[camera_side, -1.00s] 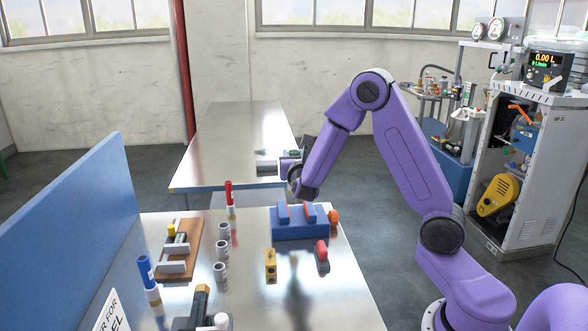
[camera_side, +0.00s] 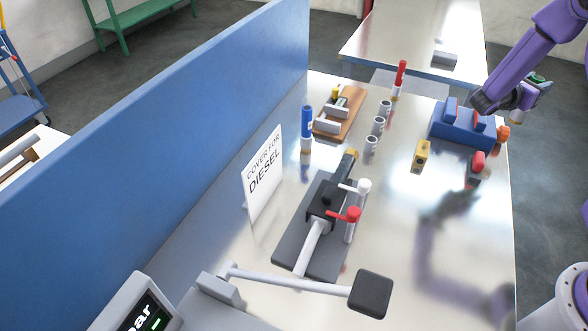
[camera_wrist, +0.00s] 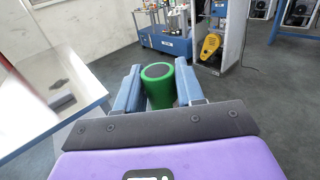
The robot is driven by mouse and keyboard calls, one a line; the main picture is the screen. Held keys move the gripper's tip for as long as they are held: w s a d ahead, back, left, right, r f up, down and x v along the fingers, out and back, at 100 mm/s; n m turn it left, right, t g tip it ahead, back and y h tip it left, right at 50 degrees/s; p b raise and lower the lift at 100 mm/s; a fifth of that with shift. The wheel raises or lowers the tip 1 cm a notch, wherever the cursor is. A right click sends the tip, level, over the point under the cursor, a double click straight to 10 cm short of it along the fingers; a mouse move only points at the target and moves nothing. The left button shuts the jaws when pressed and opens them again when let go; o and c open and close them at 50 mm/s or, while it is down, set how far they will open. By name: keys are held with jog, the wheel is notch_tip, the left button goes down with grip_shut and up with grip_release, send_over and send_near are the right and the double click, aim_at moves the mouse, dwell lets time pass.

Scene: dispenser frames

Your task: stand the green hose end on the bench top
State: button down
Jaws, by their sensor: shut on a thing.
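The green hose end (camera_wrist: 160,86) is between my gripper's two blue fingers in the wrist view, its dark round end facing the camera. My gripper (camera_wrist: 161,88) is shut on it. In the side view my gripper (camera_side: 530,92) is at the right, held up near the far right edge of the shiny metal bench top (camera_side: 420,235). A little green shows at the gripper there, with a pale tan-tipped part below it. The height above the bench is hard to tell.
A blue block (camera_side: 462,126) stands near the gripper. A red-topped piece (camera_side: 399,80), grey cups (camera_side: 378,125), a yellow block (camera_side: 421,155) and a blue-topped piece (camera_side: 306,130) stand on the bench. A valve assembly (camera_side: 318,225) fills the front. Bare bench lies right of it.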

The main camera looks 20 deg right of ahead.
jog(key=s+f+m+g+y, duration=0.1)
jog(key=s+f+m+g, duration=0.2)
jog(key=s+m+g, duration=0.35)
jog(key=s+a+f+m+g+y, duration=0.4)
jog(key=s+a+m+g+y, duration=0.85)
jog(key=a+y, duration=0.3)
jog(key=w+a+r+m+t+y, duration=0.1)
jog(key=w+a+m+t+y, duration=0.2)
jog(key=a+m+y, duration=0.4)
jog(key=w+a+r+m+t+y, duration=0.2)
jog(key=w+a+m+t+y, duration=0.1)
jog(key=a+y, duration=0.4)
jog(key=w+a+r+m+t+y, duration=0.25)
jog(key=w+m+t+y, duration=0.45)
jog(key=w+t, duration=0.45)
notch_tip(320, 180, down, 8)
jog(key=m+h, duration=0.1)
jog(key=shift+w+d+r, duration=0.15)
jog(key=shift+w+d, duration=0.15)
jog(key=shift+w, duration=0.05)
jog(key=shift+h, duration=0.25)
